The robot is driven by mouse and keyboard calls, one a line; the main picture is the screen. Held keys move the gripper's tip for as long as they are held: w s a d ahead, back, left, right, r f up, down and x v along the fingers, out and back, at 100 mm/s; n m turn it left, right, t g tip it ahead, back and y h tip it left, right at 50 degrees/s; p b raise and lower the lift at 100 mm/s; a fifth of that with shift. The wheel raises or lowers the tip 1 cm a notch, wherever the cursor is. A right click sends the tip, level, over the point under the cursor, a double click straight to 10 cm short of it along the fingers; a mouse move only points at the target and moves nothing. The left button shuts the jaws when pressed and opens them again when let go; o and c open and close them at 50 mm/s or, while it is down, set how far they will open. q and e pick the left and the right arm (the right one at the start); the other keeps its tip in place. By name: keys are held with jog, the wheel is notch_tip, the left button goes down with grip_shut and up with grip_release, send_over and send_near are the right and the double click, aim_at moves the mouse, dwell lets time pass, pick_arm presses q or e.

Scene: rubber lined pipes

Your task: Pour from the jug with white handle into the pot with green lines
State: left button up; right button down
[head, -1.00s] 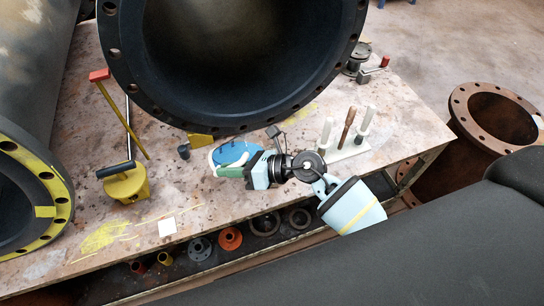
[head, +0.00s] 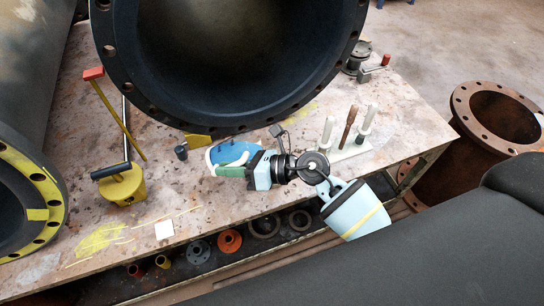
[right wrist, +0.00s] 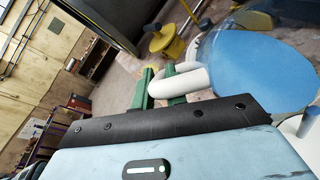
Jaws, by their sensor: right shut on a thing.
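The jug with white handle (head: 232,151) shows as a blue rounded shape above the middle of the bench, below the big dark pipe. In the right wrist view the jug (right wrist: 262,62) is a large blue oval with a pale clear rim, and its white handle (right wrist: 180,84) loops toward the fingers. My right gripper (head: 229,169) has green fingers, shut on that handle. In the right wrist view the fingers (right wrist: 158,84) sit at the handle. I cannot make out a pot with green lines in either view. My left gripper is not in view.
A large dark flanged pipe (head: 112,68) hangs over the bench (head: 190,200). A rusty flanged pipe (head: 463,105) stands beyond the bench. The front left bench top is mostly clear.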

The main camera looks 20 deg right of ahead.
jog(key=shift+d+r+y+b, duration=0.15)
jog(key=shift+r+y+b, duration=0.25)
jog(key=shift+b, duration=0.5)
dwell(0.8)
